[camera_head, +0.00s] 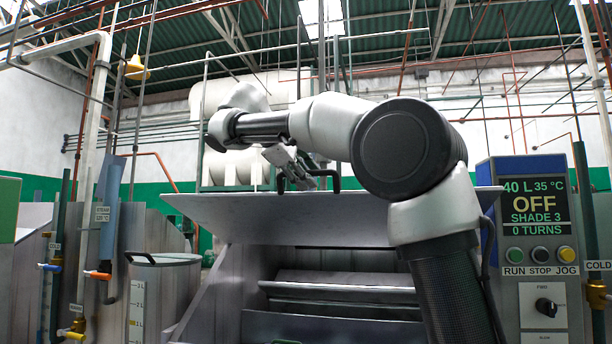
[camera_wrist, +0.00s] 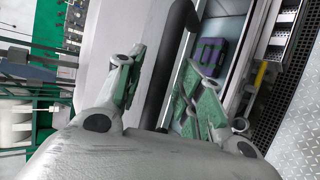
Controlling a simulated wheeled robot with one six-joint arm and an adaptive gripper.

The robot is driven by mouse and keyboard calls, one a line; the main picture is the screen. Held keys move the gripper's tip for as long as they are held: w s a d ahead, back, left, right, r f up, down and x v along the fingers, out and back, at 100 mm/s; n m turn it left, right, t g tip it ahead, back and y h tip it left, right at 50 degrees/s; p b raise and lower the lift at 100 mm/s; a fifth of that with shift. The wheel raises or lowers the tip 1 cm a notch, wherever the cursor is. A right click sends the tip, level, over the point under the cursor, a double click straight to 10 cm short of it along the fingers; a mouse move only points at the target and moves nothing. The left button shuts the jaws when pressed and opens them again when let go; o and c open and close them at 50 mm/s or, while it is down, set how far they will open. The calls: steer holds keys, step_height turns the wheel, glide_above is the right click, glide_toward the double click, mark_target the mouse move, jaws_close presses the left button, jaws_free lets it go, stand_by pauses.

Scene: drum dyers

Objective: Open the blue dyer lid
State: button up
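The dyer lid (camera_head: 330,212) is a broad grey plate in the middle of the head view, standing raised, with a gap below its front edge showing the machine front (camera_head: 330,285). Its black bar handle (camera_head: 340,182) is on the top side. The handle also shows in the wrist view (camera_wrist: 172,55), running between my fingers. My gripper (camera_head: 297,172) is at the handle, above the lid. In the wrist view my gripper (camera_wrist: 165,82) has its fingers apart on either side of the handle, with gaps visible. Whether either finger touches it is hard to tell.
A blue control panel (camera_head: 528,220) reading OFF stands at the right. A grey vessel with a scale (camera_head: 165,300) and pipes with coloured valves stand at the left. In the wrist view, a purple and green block (camera_wrist: 210,55) lies beyond the handle, and floor grating (camera_wrist: 275,85) at right.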

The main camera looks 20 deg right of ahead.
steer(key=shift+a, duration=0.1)
steer(key=v, duration=1.2)
steer(key=shift+f, duration=0.1)
